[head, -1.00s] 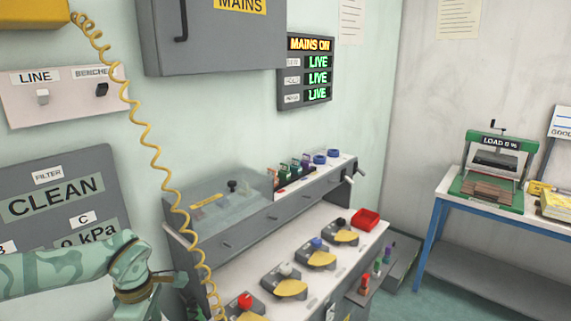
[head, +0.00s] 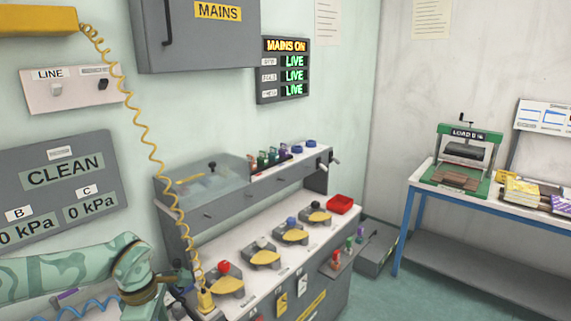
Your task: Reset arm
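My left arm, in green camouflage, comes in from the left in the head view, at the near end of the grey bench. Its dark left gripper (head: 181,277) shows small and partly hidden beyond the wrist, so I cannot tell whether it is open or shut. A yellow coiled cord hangs just right of it, down to a yellow fitting (head: 206,299) by the bench. My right arm and gripper are out of view.
The bench (head: 262,283) carries several yellow pads with coloured knobs and a red tray (head: 340,204). A clear-lidded box (head: 205,182) stands behind. A press (head: 462,158) stands on a blue-legged table at right. The wall display (head: 283,70) reads MAINS ON.

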